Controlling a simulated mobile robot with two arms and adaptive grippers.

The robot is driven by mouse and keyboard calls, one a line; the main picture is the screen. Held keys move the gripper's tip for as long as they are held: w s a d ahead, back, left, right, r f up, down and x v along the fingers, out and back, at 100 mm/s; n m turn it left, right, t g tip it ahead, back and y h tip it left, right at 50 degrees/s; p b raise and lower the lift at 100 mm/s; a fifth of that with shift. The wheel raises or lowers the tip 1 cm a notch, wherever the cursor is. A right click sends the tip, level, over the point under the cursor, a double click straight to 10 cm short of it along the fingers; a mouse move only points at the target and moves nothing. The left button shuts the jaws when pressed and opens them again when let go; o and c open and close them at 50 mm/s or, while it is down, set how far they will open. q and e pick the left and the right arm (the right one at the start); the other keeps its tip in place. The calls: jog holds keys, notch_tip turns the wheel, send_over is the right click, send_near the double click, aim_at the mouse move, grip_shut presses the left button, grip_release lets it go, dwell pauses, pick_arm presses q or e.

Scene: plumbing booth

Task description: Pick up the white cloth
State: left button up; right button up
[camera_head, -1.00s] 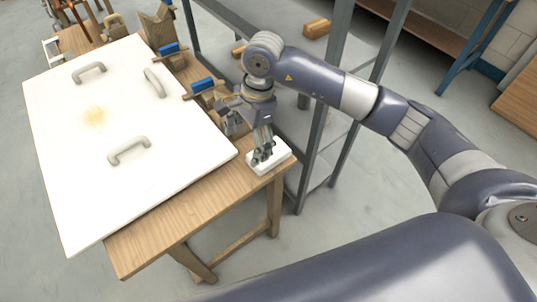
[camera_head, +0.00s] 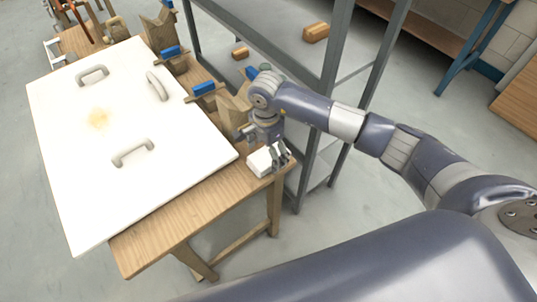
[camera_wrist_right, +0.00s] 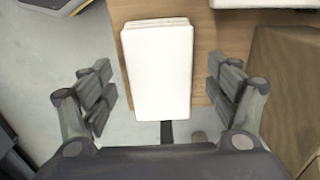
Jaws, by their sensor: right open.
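The white cloth (camera_head: 260,162) is a folded, flat block at the right corner of the wooden table. In the right wrist view the cloth (camera_wrist_right: 158,70) lies between the two fingers, with a gap on each side, and its near end passes over the table edge in the picture. My right gripper (camera_head: 280,162) is open at the cloth, pointing down; it also shows in the right wrist view (camera_wrist_right: 160,95). The fingers do not appear to touch the cloth. My left gripper is not in view.
A white panel (camera_head: 150,190) with grey handles and a yellowish stain covers most of the wooden table (camera_head: 190,222). Wooden blocks and blue-handled clamps (camera_head: 204,89) line its far edge. A grey metal shelf (camera_head: 315,110) stands close behind the gripper.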

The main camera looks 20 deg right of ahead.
aim_at(267, 156)
jog(key=shift+f, duration=0.45)
jog(key=shift+c, duration=0.6)
jog(key=c, duration=1)
notch_tip(267, 156, up, 10)
jog(key=shift+r+b, duration=0.1)
jog(key=shift+b, duration=0.85)
jog(key=o, duration=0.3)
jog(key=shift+c, duration=1)
